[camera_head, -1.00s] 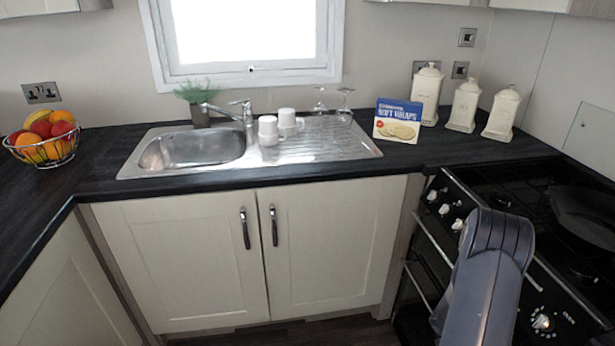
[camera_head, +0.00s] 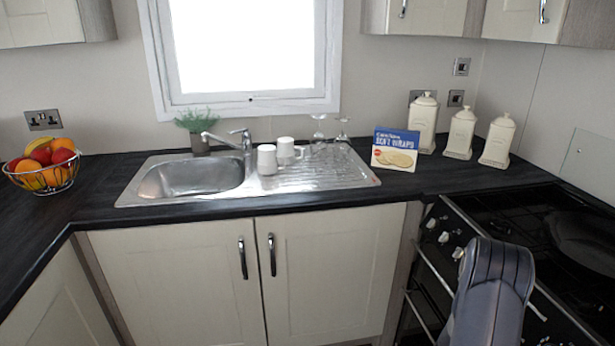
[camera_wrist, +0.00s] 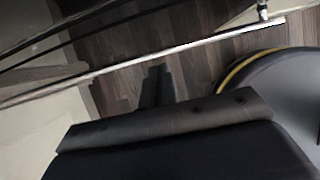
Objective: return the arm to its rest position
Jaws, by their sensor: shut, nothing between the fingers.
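My gripper (camera_wrist: 155,88) shows in the wrist view as dark fingers beyond a broad dark body. The fingers are together with nothing between them. It points down over the wood floor (camera_wrist: 195,55), close to a long metal rail (camera_wrist: 150,62) at the cooker front. In the head view my arm (camera_head: 490,295) is folded at the lower right, in front of the cooker (camera_head: 440,225). My gripper itself is out of sight in the head view.
A curved part of my base with a yellow edge is at the right of the wrist view. A pan (camera_head: 585,238) sits on the hob. Cupboards (camera_head: 335,270) are shut.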

